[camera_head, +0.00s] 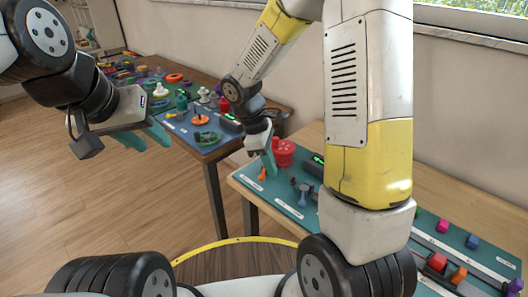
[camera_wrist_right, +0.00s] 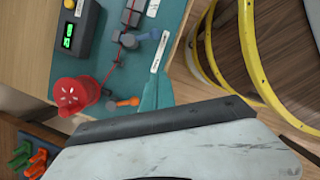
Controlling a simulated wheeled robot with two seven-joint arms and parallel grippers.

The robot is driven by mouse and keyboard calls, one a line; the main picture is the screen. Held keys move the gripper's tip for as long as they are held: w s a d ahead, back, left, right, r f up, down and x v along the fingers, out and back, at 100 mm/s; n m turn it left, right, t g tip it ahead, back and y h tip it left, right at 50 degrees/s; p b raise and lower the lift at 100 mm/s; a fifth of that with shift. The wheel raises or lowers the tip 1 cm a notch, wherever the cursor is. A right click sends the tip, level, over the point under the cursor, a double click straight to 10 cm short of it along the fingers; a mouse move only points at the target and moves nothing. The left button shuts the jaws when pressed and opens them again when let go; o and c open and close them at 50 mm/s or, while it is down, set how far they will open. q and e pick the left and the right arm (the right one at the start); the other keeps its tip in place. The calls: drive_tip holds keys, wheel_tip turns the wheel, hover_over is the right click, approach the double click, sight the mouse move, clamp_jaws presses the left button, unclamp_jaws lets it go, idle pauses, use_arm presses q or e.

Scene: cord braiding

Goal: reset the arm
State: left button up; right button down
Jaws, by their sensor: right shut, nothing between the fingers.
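My left gripper (camera_head: 152,138) hangs at the left over bare floor, its teal fingers apart and empty. My right gripper (camera_head: 272,168) is shut and empty over the left end of the near table, beside a red pot-like holder (camera_head: 284,152). In the right wrist view its teal fingers (camera_wrist_right: 157,90) show near the teal mat (camera_wrist_right: 155,55), close to an orange clip (camera_wrist_right: 127,102). The red holder also shows there (camera_wrist_right: 72,95). A thin red cord (camera_wrist_right: 118,60) runs past grey-blue clamps (camera_wrist_right: 130,40). I cannot tell whether the fingertips touch the mat.
A black box with a green display (camera_wrist_right: 75,28) stands near the cord. My right arm hides the middle of the near table. A second table (camera_head: 205,140) with many small items is farther back. Open floor lies left.

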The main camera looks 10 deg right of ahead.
drive_tip(key=s+d+r+m+t+y, duration=0.1)
drive_tip(key=s+r+m+t+y, duration=0.1)
drive_tip(key=s+r+m, duration=0.4)
drive_tip(key=s+d+r+m+t+y, duration=0.2)
drive_tip(key=s+r+m+t, duration=0.3)
drive_tip(key=r, duration=0.8)
drive_tip(key=shift+s+d+r+m+y, duration=0.2)
drive_tip(key=shift+s+r+m+y, duration=0.4)
drive_tip(key=shift+m, duration=0.6)
drive_tip(key=shift+w+f, duration=0.1)
drive_tip(key=shift+f, duration=0.1)
